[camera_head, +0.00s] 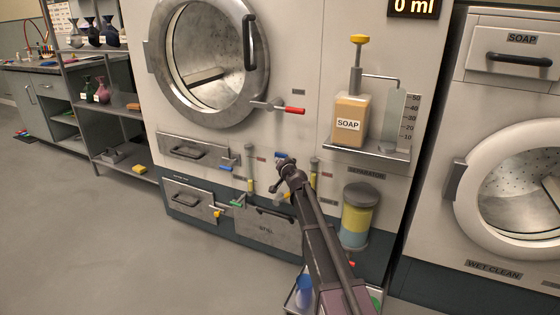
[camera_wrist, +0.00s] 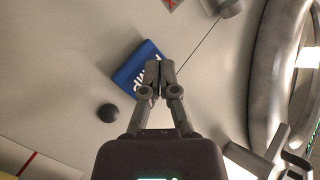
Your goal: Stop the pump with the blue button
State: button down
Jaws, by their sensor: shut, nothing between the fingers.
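The blue button (camera_wrist: 131,70) is a blue block with white letters ending in "MP" on the pale machine panel in the wrist view. My gripper (camera_wrist: 159,68) is shut and empty, with its fingertips in front of the button's right part and hiding some of the lettering. I cannot tell whether the tips touch it. In the head view my gripper (camera_head: 287,164) is at the lower front of the machine, and a small bit of blue (camera_head: 281,155) shows just above it. The arm hides the panel behind it.
A red-handled valve (camera_head: 290,110) sticks out above my gripper. A soap bottle (camera_head: 349,122) stands on a shelf to the right, above a separator jar (camera_head: 358,215). Small coloured taps (camera_head: 217,211) stick out on the left. A dark round knob (camera_wrist: 108,112) sits beside the button.

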jog(key=shift+s+a, duration=0.45)
jog(key=shift+s, duration=0.4)
jog(key=shift+s+a, duration=0.4)
jog(key=shift+s, duration=0.45)
jog(key=shift+s+a, duration=0.45)
jog(key=shift+s, duration=0.4)
